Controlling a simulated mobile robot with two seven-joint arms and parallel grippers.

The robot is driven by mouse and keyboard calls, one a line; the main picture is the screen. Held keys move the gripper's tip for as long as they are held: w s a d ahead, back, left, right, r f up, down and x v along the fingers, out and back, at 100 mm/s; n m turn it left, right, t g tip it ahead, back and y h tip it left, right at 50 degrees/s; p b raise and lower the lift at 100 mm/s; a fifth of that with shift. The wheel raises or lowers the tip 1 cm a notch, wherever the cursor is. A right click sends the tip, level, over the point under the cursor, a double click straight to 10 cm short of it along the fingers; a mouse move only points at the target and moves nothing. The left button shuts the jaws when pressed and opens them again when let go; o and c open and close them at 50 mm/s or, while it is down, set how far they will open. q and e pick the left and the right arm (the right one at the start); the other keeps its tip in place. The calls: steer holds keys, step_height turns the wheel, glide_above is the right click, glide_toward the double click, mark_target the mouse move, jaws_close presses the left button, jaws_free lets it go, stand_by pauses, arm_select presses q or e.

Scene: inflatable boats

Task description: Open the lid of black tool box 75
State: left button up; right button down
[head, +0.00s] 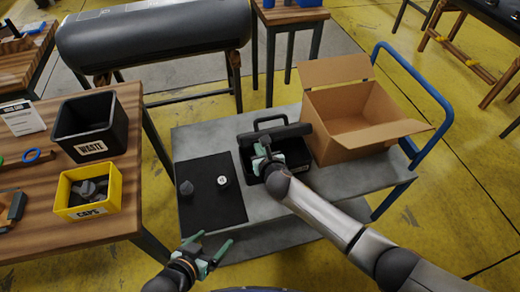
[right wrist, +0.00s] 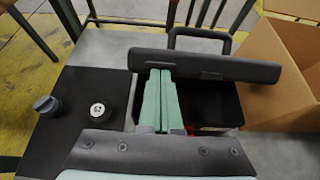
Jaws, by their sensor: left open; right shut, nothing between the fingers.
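The black tool box (head: 293,158) sits on the grey cart, left of the cardboard box. Its lid (head: 290,132) is raised at an angle, with the handle (head: 270,121) behind it and part of the dark interior showing. The right wrist view also shows the lid (right wrist: 225,66) above the open interior (right wrist: 212,103). My right gripper (head: 263,147) is shut and empty at the front of the box. Its fingertips (right wrist: 160,73) are at the lid's front edge; contact is unclear. My left gripper (head: 207,250) is open and empty near the cart's front left corner.
The open cardboard box (head: 345,115) stands close on the right. A black mat (head: 212,200) with two small caps lies on the left. The wooden table (head: 70,235) holds a waste bin (head: 92,125) and a yellow caps bin (head: 88,190). A blue rail (head: 425,85) bounds the cart's right end.

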mark_target(255, 136)
steer(key=shift+w+a+r+p, duration=0.2)
steer(key=shift+w+r, duration=0.25)
steer(key=shift+w, duration=0.1)
steer(key=shift+w+a+r+p, duration=0.15)
steer(key=shift+w+r, duration=0.3)
steer(key=shift+w, duration=0.1)
steer(key=shift+w+a+r, duration=0.2)
steer(key=shift+w+r, duration=0.15)
steer(key=shift+w, duration=0.35)
steer(key=shift+w+a+r, duration=0.2)
steer(key=shift+w+r, duration=0.1)
steer(key=shift+w, duration=0.35)
steer(key=shift+b, duration=0.3)
